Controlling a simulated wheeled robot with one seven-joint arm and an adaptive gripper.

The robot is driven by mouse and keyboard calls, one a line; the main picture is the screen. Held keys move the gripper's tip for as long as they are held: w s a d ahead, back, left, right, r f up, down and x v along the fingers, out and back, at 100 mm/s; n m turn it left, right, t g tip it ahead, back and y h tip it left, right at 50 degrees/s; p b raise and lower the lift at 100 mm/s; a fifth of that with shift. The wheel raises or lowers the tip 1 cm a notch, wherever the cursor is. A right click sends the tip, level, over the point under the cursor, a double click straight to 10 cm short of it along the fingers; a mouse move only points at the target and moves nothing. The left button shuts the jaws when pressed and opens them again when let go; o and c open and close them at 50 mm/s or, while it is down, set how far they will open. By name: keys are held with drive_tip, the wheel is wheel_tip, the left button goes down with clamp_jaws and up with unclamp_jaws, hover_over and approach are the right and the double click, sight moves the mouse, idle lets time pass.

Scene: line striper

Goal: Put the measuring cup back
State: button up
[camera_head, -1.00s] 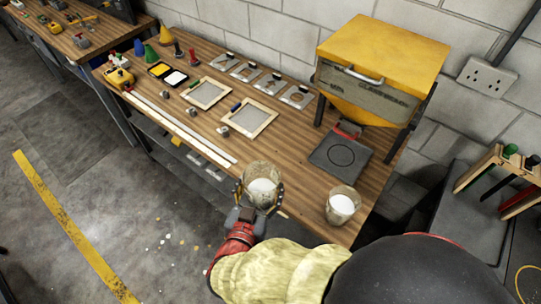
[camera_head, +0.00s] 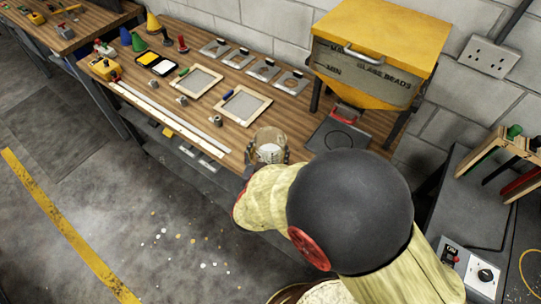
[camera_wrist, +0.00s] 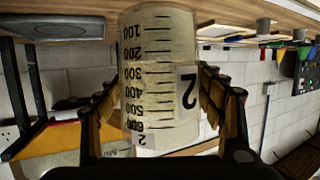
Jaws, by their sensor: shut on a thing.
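The measuring cup (camera_head: 270,145) is clear, with white contents low inside. My gripper (camera_head: 268,158) is shut around its sides, at the front part of the bench near the dark plate. In the wrist view the cup (camera_wrist: 160,75) fills the middle, showing black graduations and a label with a 2, between both fingers of my gripper (camera_wrist: 160,110). Whether its base touches the bench cannot be told. The dark plate with a ring mark (camera_head: 338,137) lies under the yellow hopper (camera_head: 375,50) marked glass beads.
Two framed screens (camera_head: 242,104), metal stencil plates (camera_head: 262,69), long white strips (camera_head: 170,117) and small metal weights (camera_head: 215,121) lie on the wooden bench (camera_head: 225,133). A grey cabinet (camera_head: 462,185) stands at right. Spilled specks lie on the floor.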

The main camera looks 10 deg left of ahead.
sight(272, 148)
drive_tip(key=shift+w+f, duration=0.25)
drive_tip(key=shift+w, duration=0.05)
drive_tip(key=shift+w+f+b, duration=0.15)
drive_tip(key=shift+f+b, duration=0.2)
drive_tip(key=shift+f, duration=0.55)
drive_tip(key=shift+w+f+b, duration=0.1)
drive_tip(key=shift+f+b, duration=0.2)
drive_tip(key=shift+f, duration=0.55)
drive_tip(key=shift+f, duration=0.2)
drive_tip(key=o, duration=1.7)
drive_tip(key=shift+o, duration=0.2)
